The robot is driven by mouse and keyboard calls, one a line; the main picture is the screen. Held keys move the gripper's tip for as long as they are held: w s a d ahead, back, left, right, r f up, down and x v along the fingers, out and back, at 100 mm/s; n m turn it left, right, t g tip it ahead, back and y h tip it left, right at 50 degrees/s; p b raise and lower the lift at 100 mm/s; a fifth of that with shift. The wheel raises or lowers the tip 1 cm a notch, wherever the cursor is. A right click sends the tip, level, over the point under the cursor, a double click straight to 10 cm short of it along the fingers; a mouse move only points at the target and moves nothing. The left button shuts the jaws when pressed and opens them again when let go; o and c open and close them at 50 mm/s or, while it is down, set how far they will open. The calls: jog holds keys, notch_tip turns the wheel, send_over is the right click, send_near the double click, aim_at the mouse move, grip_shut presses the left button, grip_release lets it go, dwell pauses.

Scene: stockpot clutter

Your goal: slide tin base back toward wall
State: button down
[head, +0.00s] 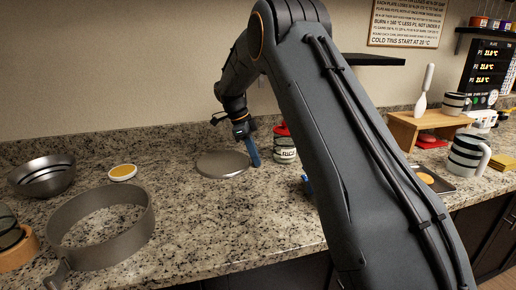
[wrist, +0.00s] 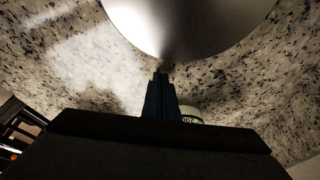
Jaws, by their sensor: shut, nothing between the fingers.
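The tin base (head: 222,164) is a flat round grey metal disc lying on the speckled granite counter in the head view. In the wrist view the tin base (wrist: 188,22) fills the top middle, with its near edge just beyond the fingertips. My gripper (head: 255,163) points down at the right edge of the disc, its blue fingers shut with nothing between them. In the wrist view my gripper (wrist: 161,76) shows its fingertips together close to the rim. I cannot tell whether they touch it.
A red-lidded canister (head: 284,147) stands close right of my gripper. A round metal ring with a handle (head: 103,228) is front left. The counter behind the disc, toward the wall (head: 120,70), is clear.

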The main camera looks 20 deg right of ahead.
aim_at(243, 164)
jog(key=shift+w+a, duration=0.2)
jog(key=shift+a, duration=0.35)
jog(key=shift+w+a, duration=0.15)
jog(key=shift+a, duration=0.35)
jog(key=shift+w+a+b, duration=0.2)
jog(key=shift+w+a, duration=0.1)
jog(key=shift+a, duration=0.6)
jog(key=shift+w+a+b, duration=0.2)
jog(key=shift+w+a, duration=0.1)
jog(key=shift+a, duration=0.6)
jog(key=shift+d, duration=0.2)
